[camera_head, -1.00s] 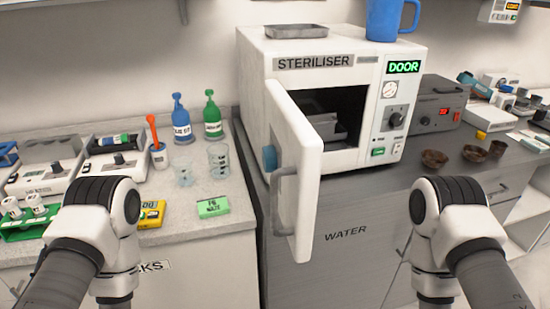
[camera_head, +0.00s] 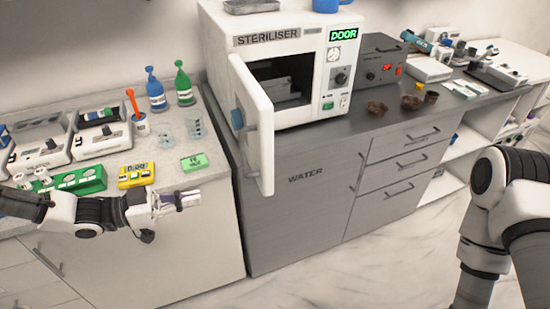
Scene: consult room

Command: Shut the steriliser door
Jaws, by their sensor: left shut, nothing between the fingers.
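The steriliser (camera_head: 304,85) is a white box on the grey counter, with a lit green DOOR display. Its white door (camera_head: 256,140) is hinged on the left and stands wide open, swung out toward me. Trays show inside the dark chamber (camera_head: 282,78). My left gripper (camera_head: 196,199) is shut and empty, to the left of the door and apart from it, in front of the left counter's edge. My right arm shows at the right; its gripper is out of view.
Brown bowls (camera_head: 377,107) and a grey device (camera_head: 378,62) stand right of the steriliser. The floor in front is clear.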

